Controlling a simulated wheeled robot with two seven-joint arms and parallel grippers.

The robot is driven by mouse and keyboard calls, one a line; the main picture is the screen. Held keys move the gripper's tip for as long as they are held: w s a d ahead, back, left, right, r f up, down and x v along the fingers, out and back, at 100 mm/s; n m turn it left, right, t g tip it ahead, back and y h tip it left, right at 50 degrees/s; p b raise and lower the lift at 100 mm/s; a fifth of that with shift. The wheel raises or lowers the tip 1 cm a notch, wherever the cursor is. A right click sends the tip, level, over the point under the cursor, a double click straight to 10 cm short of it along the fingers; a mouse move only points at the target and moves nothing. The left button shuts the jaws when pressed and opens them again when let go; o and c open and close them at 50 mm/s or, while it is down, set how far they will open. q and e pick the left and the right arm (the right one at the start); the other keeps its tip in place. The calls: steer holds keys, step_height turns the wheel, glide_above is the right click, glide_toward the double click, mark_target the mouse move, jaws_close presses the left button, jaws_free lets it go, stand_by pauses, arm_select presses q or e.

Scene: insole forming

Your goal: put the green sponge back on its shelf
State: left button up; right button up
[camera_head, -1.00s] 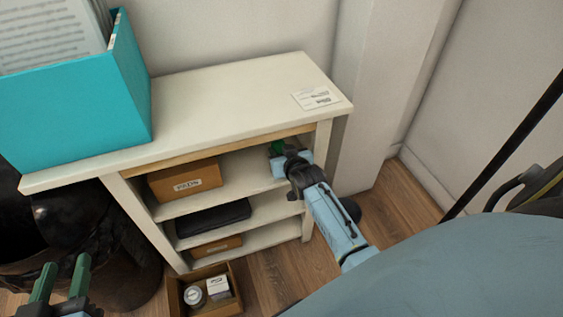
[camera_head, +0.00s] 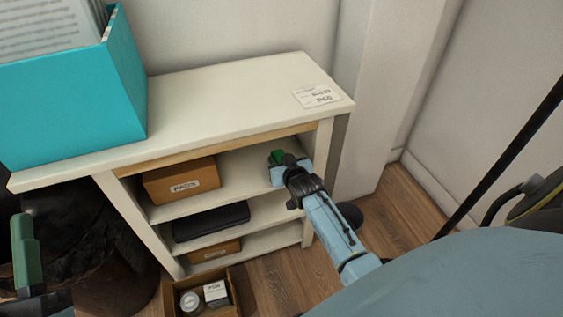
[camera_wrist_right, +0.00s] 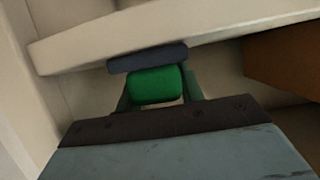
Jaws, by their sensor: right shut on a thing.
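The green sponge (camera_wrist_right: 153,86) sits between the green fingers of my right gripper (camera_wrist_right: 158,92) in the right wrist view. The gripper is shut on it. A dark blue-grey strip (camera_wrist_right: 148,57) lies along the sponge's far edge; I cannot tell whether it is part of the sponge. In the head view, my right gripper (camera_head: 280,162) reaches into the right end of the upper compartment of the white shelf unit (camera_head: 230,100). A bit of green shows at its tip. Contact with the shelf board is hidden. My left gripper (camera_head: 24,250) is at the lower left, partly cut off, with one green finger visible.
A labelled brown box (camera_head: 182,182) stands left on the same shelf. A black case (camera_head: 211,220) and another brown box (camera_head: 215,250) lie below. An open floor box (camera_head: 203,296) holds small items. A teal holder (camera_head: 70,100) is on top. Shelf space left of my right gripper looks clear.

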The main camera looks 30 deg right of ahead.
steer(key=o, duration=1.3)
steer(key=shift+c, duration=0.2)
steer(key=shift+s, duration=0.1)
